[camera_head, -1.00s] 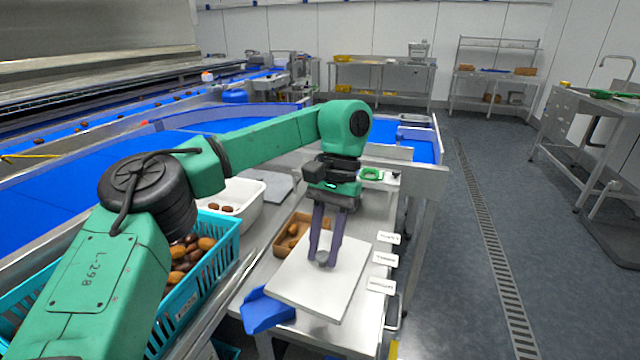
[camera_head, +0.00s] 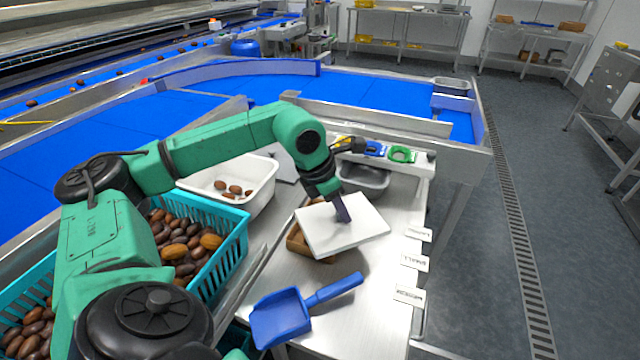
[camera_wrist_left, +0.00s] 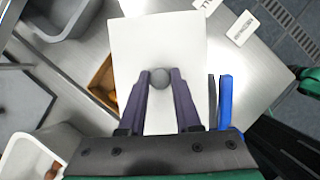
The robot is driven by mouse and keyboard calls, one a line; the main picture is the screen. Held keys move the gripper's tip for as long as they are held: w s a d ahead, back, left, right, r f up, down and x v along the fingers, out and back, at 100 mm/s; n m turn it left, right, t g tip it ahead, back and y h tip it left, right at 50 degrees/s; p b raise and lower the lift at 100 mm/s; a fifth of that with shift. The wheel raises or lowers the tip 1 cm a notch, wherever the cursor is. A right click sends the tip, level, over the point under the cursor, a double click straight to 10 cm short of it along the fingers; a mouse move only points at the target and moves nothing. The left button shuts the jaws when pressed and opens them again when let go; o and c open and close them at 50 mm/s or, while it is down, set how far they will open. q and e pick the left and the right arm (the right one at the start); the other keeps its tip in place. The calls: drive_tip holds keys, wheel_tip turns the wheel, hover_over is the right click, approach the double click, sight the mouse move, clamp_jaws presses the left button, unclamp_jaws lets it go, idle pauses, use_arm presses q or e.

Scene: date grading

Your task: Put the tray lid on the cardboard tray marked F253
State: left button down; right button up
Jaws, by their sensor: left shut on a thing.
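The tray lid (camera_head: 362,236) is a flat white panel with a round grey knob. My left gripper (camera_head: 344,216) is shut on that knob and holds the lid over the cardboard tray (camera_head: 297,240). In the left wrist view the gripper (camera_wrist_left: 160,78) grips the knob, and the lid (camera_wrist_left: 155,38) spreads out beyond the fingers. The brown tray (camera_wrist_left: 100,86) shows only at one edge past the lid, with a bit of its brown contents. Most of it is hidden, and no F253 mark is readable. My right gripper is not in view.
A blue scoop (camera_head: 284,318) lies on the steel table in front of the lid. A teal crate of dates (camera_head: 236,238) and a white tub (camera_head: 262,190) stand left. A grey bin (camera_head: 364,178) is behind. Label cards (camera_head: 414,262) line the right edge.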

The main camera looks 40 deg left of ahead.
sight(320, 208)
use_arm(q)
drive_tip(key=a+n+y, duration=0.1)
drive_tip(key=n, duration=0.1)
drive_tip(key=a+r+n+y, duration=0.1)
drive_tip(key=a+n, duration=0.1)
drive_tip(key=n, duration=0.1)
drive_tip(key=a+r+n+y, duration=0.1)
drive_tip(key=a+n, duration=0.1)
drive_tip(key=n, duration=0.1)
drive_tip(key=shift+r, duration=0.2)
drive_tip(key=shift+a+n, duration=0.25)
drive_tip(key=shift+n, duration=0.35)
drive_tip(key=shift+f+y+b, duration=0.3)
drive_tip(key=shift+f, duration=0.15)
wheel_tip(320, 208, down, 5)
drive_tip(key=b, duration=0.4)
drive_tip(key=shift+f, duration=0.2)
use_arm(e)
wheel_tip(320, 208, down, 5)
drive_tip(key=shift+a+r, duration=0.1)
use_arm(q)
drive_tip(key=shift+w+b, duration=0.1)
drive_tip(key=shift+b, duration=0.2)
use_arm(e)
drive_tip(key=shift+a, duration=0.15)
use_arm(q)
drive_tip(key=shift+f+b, duration=0.55)
drive_tip(key=shift+f, duration=0.05)
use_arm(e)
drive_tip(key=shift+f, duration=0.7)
